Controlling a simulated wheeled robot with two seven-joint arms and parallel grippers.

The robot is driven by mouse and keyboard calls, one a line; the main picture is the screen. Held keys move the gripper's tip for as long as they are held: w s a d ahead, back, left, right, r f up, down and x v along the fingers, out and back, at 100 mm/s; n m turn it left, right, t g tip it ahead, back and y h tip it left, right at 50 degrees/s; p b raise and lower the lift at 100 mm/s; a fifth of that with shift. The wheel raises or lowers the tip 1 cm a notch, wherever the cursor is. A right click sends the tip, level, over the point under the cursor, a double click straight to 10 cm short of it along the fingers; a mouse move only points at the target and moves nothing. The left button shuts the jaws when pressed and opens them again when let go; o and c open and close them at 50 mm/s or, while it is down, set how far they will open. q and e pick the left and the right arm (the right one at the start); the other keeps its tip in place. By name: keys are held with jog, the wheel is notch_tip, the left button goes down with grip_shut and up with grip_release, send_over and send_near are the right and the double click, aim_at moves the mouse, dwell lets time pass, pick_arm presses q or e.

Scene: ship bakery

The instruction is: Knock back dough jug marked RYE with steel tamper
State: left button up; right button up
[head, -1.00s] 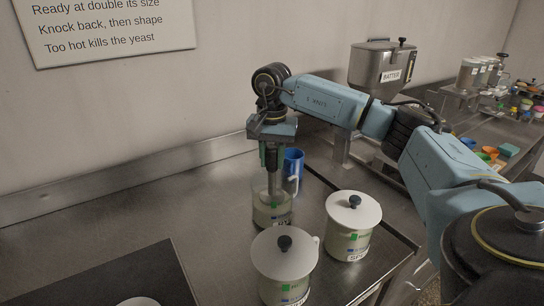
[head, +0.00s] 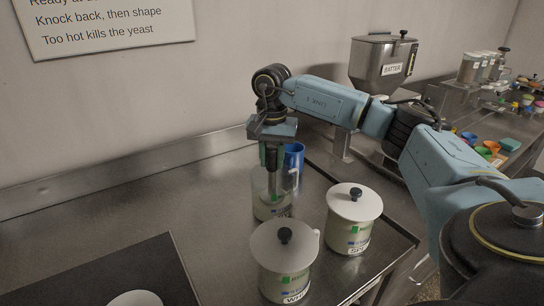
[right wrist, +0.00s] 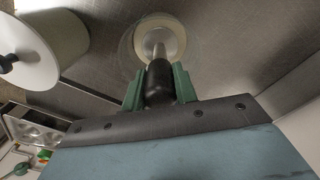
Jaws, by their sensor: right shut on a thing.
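My right gripper (head: 271,158) points down and is shut on the black handle of the steel tamper (head: 272,182). In the right wrist view the gripper's green fingers (right wrist: 159,88) hold the black handle, and the tamper's steel shaft (right wrist: 154,44) runs down into a round clear jug (right wrist: 130,46). In the head view this open clear jug (head: 258,196) holds pale dough in its lower part, and the tamper's lower end is inside it. Its label is partly hidden, so I cannot read it surely. My left gripper is not in view.
Two white-lidded jugs stand close by: one in front (head: 284,262) and one to the right (head: 353,218). A blue mug (head: 294,156) stands just behind the open jug. A dark mat (head: 130,272) lies at front left. The steel counter left of the jugs is clear.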

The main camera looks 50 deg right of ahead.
dwell(0.4)
jog(key=shift+r+p, duration=4.8)
jog(key=shift+r, duration=0.75)
